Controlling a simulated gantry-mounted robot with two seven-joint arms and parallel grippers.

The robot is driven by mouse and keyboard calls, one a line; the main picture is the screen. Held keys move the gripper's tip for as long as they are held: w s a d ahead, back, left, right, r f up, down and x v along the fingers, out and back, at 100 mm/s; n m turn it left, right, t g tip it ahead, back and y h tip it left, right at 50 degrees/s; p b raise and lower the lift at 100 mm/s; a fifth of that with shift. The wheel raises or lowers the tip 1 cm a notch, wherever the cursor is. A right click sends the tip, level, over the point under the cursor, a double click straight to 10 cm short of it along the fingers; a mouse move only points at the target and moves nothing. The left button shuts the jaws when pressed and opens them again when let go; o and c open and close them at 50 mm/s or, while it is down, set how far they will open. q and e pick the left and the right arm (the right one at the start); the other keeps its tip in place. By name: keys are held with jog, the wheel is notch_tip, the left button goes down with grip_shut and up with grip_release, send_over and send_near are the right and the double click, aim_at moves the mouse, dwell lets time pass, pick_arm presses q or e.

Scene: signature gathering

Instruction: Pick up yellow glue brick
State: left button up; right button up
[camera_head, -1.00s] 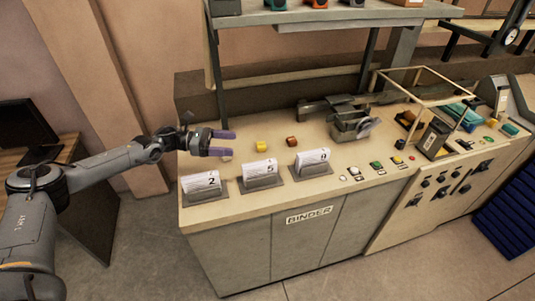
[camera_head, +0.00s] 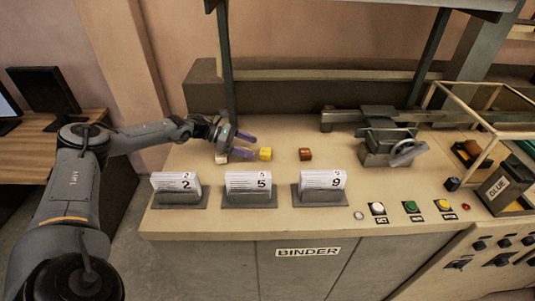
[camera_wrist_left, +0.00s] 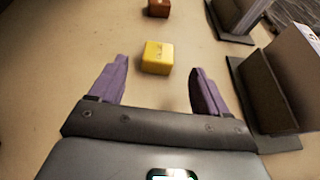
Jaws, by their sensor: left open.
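The yellow glue brick (camera_head: 265,154) lies on the binder counter, behind the card holders. In the left wrist view the yellow brick (camera_wrist_left: 157,57) sits just beyond the fingertips, roughly centred between them. My left gripper (camera_head: 249,145) is open and empty, with purple fingers pointing right toward the brick; it also shows in the left wrist view (camera_wrist_left: 159,78). No contact with the brick is visible. My right gripper is not in view.
A brown brick (camera_head: 305,154) lies right of the yellow one. A pale brick (camera_head: 222,158) lies by the left gripper. Card holders numbered 2 (camera_head: 178,190), 5 (camera_head: 249,188) and 9 (camera_head: 321,188) stand in front. A metal binding device (camera_head: 388,148) stands to the right.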

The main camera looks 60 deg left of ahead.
aim_at(264, 151)
pick_arm(q)
jog(key=shift+p+x, duration=0.3)
jog(key=shift+x, duration=3)
jog(key=shift+c, duration=0.4)
jog(key=c, duration=1)
